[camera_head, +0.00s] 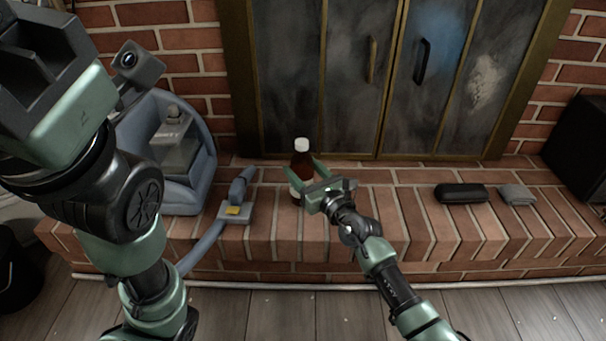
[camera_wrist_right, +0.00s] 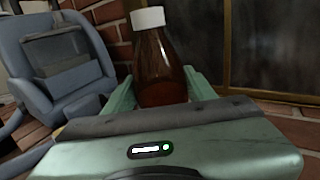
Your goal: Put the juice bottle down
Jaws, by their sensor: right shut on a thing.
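The juice bottle (camera_head: 303,160) is dark brown with a white cap and stands upright at the brick hearth, in front of the fireplace doors. My right gripper (camera_head: 306,178) is shut on the bottle, with one green finger on each side of it. In the right wrist view the bottle (camera_wrist_right: 160,65) shows between the two fingers, with its lower part hidden behind my gripper body. I cannot tell whether its base touches the bricks. My left gripper (camera_head: 40,60) is raised at the upper left of the head view, close to the camera; its jaw opening is unclear.
The brick hearth (camera_head: 400,225) has free room right of the bottle. A blue-grey carpet cleaner (camera_head: 200,150) with a hose and nozzle (camera_head: 237,205) stands left of it. A black case (camera_head: 461,193) and a grey folded cloth (camera_head: 517,195) lie at the right. Fireplace doors (camera_head: 345,90) stand behind.

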